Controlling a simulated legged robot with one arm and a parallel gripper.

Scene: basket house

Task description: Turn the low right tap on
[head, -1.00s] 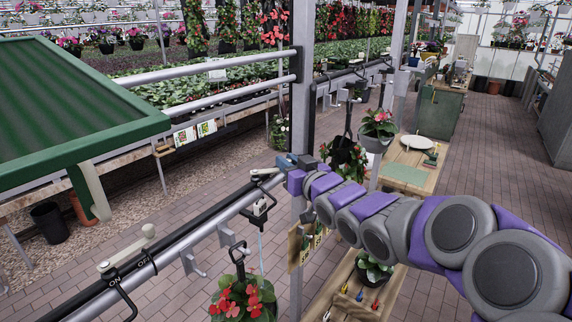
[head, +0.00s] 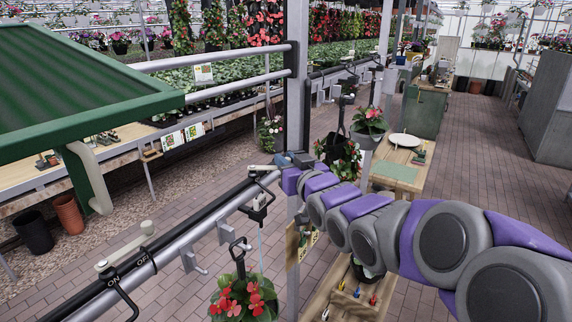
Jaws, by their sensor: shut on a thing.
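A pale lever tap (head: 262,171) sits at the far right end of the low black and grey pipes (head: 190,238). My gripper (head: 285,162) is at this tap and appears shut on its handle. The fingertips are small and dark here, so the exact grip is hard to see. A second pale lever tap (head: 125,246) lies along the pipes at the lower left, with ON and OFF marks beside it. My arm reaches in from the lower right.
A grey post (head: 297,90) stands just behind my gripper. A red-flowered basket (head: 240,300) hangs below the pipes. A green sloped top (head: 70,85) fills the upper left. A wooden bench (head: 395,172) stands beyond my arm. The brick floor at right is open.

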